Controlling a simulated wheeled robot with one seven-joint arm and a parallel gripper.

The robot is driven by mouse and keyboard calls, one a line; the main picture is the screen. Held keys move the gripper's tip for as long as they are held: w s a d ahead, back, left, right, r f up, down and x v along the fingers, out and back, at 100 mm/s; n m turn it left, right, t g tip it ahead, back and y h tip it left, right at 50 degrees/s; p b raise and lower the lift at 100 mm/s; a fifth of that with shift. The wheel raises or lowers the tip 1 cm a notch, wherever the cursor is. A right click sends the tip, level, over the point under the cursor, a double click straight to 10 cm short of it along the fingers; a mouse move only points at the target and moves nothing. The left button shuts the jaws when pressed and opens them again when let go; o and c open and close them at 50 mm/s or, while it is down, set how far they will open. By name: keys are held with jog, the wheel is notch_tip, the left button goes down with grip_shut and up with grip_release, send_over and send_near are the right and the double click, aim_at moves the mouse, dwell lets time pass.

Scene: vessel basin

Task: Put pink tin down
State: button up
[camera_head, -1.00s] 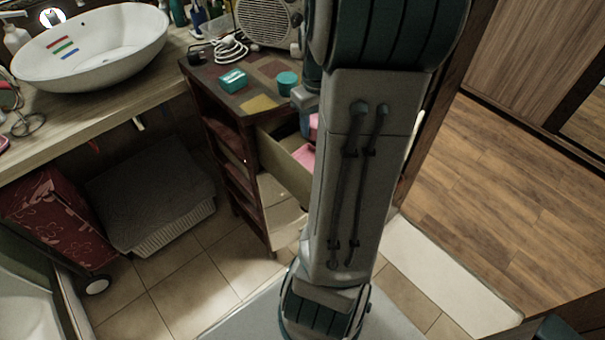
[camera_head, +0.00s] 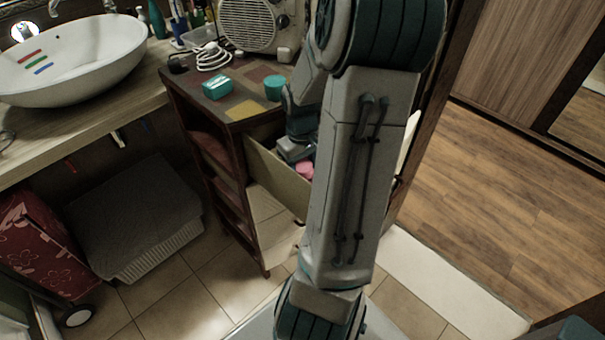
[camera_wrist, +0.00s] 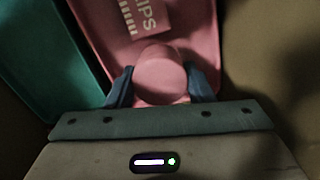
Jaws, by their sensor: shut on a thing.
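The pink tin (camera_wrist: 160,75) is round and sits between the two blue fingers of my gripper (camera_wrist: 160,88) in the wrist view. My gripper is shut on it. Behind the tin lies a pink tray-like container (camera_wrist: 95,22) with a printed label; I cannot tell whether the tin touches it. In the head view the pink tin (camera_head: 305,170) shows just inside the open drawer (camera_head: 275,178), below my gripper (camera_head: 300,155). My arm hides the drawer's right part.
A teal container (camera_wrist: 35,60) lies left of the pink one in the drawer. On the cabinet top are a teal box (camera_head: 217,87), a teal round tin (camera_head: 275,87) and a radio (camera_head: 248,25). A white basin (camera_head: 75,60) stands at left.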

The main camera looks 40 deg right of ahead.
aim_at(302, 173)
jog(key=shift+f, duration=1.4)
jog(key=shift+f+b, duration=0.1)
jog(key=shift+b, duration=0.25)
jog(key=o, duration=1)
jog(key=shift+o, duration=0.2)
notch_tip(302, 173, up, 12)
jog(key=p, duration=0.2)
jog(key=shift+p, duration=0.35)
